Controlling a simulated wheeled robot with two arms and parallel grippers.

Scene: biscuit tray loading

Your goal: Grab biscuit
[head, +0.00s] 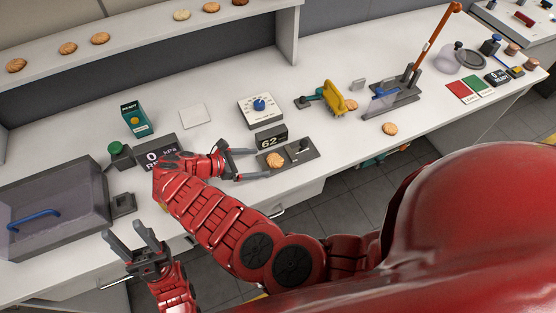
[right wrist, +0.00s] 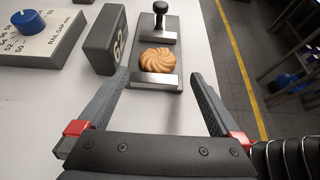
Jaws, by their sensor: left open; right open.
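A round golden swirled biscuit (head: 275,160) lies on a grey metal fixture (head: 304,154) with a black knob at its far end. In the right wrist view the biscuit (right wrist: 158,59) sits against a bright metal plate on its near side. My right gripper (head: 262,163) is open, its fingers pointing at the biscuit from the left. In the right wrist view the fingertips (right wrist: 161,77) are spread wide on either side of the fixture, and nothing is gripped. My left gripper (head: 122,229) is open and empty near the counter's front edge, beside the clear-lidded box.
A display reading 62 (head: 271,138) stands right behind the fixture, close to my right fingers. A dial box (head: 262,110) is behind it. The lidded box (head: 60,205) fills the left. Another biscuit (head: 390,129) lies further right, and several sit on the shelf (head: 130,50).

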